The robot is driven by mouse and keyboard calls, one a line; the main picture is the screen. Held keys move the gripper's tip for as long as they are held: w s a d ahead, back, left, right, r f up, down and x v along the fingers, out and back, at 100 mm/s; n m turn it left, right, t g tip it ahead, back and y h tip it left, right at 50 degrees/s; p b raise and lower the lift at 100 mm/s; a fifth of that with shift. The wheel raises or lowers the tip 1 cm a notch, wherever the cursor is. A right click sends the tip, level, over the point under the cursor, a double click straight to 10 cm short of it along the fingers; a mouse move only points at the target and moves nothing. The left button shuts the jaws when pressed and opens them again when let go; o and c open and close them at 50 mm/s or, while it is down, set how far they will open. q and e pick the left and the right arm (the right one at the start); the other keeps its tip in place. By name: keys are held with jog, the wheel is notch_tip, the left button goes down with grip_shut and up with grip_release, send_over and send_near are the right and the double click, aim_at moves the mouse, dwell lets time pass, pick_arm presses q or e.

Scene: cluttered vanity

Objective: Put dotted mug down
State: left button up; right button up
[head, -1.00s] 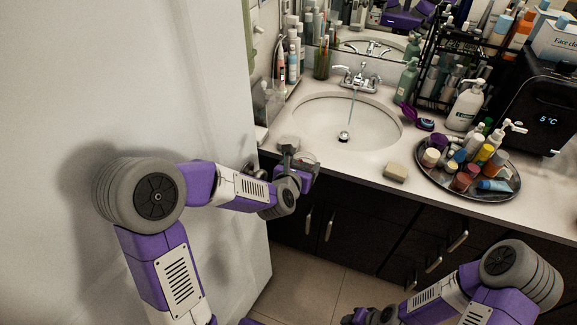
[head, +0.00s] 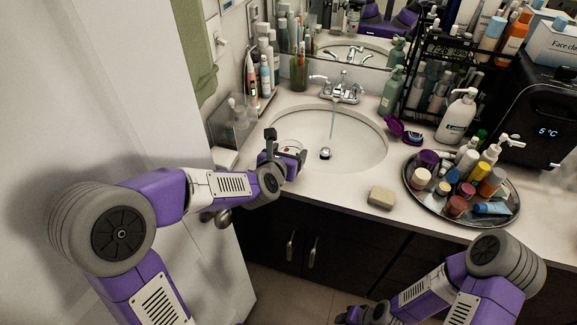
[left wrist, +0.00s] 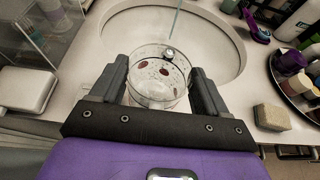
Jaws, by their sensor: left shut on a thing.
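The dotted mug (left wrist: 158,82) is clear glass with dark red spots, and shows upright between the fingers of my left gripper (left wrist: 160,70) in the left wrist view. In the head view my left gripper (head: 286,145) is at the front left rim of the sink (head: 345,160), and largely hides the mug. My left gripper is shut on the mug. I cannot tell whether the mug's base touches the counter or hangs just above it. My right arm is at the bottom right; its gripper is cut off by the lower edge, so its jaws are unclear.
Water runs from the faucet (head: 340,90). A clear box (head: 234,122) with brushes stands left of the sink. Bare counter (head: 330,190) lies in front of the sink.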

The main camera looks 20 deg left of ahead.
pick_arm(q)
notch_tip(320, 180, down, 4)
jog(key=shift+r+b, duration=0.1)
jog(key=shift+b, duration=0.6)
jog(key=shift+r, duration=0.1)
jog(key=shift+f, duration=0.2)
jog(key=o, duration=1.3)
jog(key=shift+c, duration=0.2)
